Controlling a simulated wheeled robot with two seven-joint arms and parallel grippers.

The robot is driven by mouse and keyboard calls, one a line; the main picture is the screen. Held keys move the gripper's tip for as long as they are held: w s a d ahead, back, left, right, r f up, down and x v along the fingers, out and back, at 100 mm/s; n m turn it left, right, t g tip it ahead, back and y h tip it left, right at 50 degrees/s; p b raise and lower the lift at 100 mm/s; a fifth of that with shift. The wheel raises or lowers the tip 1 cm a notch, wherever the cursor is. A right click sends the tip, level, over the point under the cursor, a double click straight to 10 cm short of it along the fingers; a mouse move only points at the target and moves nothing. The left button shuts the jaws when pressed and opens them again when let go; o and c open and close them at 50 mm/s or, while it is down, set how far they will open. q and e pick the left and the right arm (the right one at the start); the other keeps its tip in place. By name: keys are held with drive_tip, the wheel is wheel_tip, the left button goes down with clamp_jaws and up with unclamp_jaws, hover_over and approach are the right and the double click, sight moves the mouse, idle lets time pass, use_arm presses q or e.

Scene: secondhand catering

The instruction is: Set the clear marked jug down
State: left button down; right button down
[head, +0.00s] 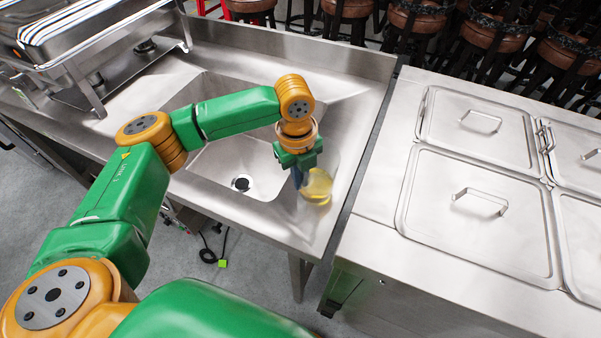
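The clear jug (317,186) shows yellowish contents or tint and is at the right side of the sink unit, over the narrow steel ledge beside the basin. I cannot tell whether its base touches the steel. My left gripper (298,178) points down right at the jug's left side, where its dark fingers meet or overlap the jug. The wrist above hides most of the fingers and part of the jug, so their grip is unclear. The jug's markings are too small to make out. My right gripper is out of view.
The sink basin (225,150) with a drain lies left of the jug. A steel counter with lidded pans (475,222) stands to the right, across a dark gap. A chafing dish (85,35) is at the upper left. Stools (415,18) stand behind.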

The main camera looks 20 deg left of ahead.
use_arm(q)
drive_tip(key=c, duration=1.5)
unclamp_jaws()
drive_tip(key=shift+f, duration=0.1)
drive_tip(key=o, duration=0.5)
drive_tip(key=r, duration=0.4)
drive_tip(key=r+b, duration=0.1)
drive_tip(key=r, duration=0.7)
drive_tip(key=shift+s+a+r, duration=0.15)
drive_tip(key=shift+s+a, duration=0.05)
drive_tip(key=shift+a, duration=0.05)
